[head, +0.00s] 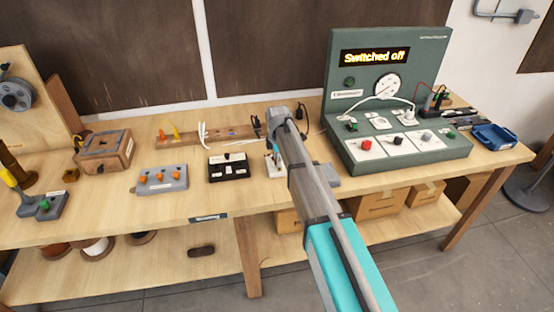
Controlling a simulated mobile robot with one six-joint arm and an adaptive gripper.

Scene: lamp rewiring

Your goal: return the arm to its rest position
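My arm reaches in from the bottom edge over the middle of the workbench (110,217). Its turquoise link is nearest the camera, and its grey far end is above the back half of the bench. My gripper cannot be made out; the arm itself appears to hide it. Whether it is open or holds anything does not show. A small pale item with a green part (270,164) shows just left of the arm, partly covered by it.
A green test panel (432,75) reading "Switched off" stands right of the arm. A blue tray (495,136) is at the right end. A black block (229,170), a grey block with orange knobs (163,180) and a wooden box (104,150) stand to the left.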

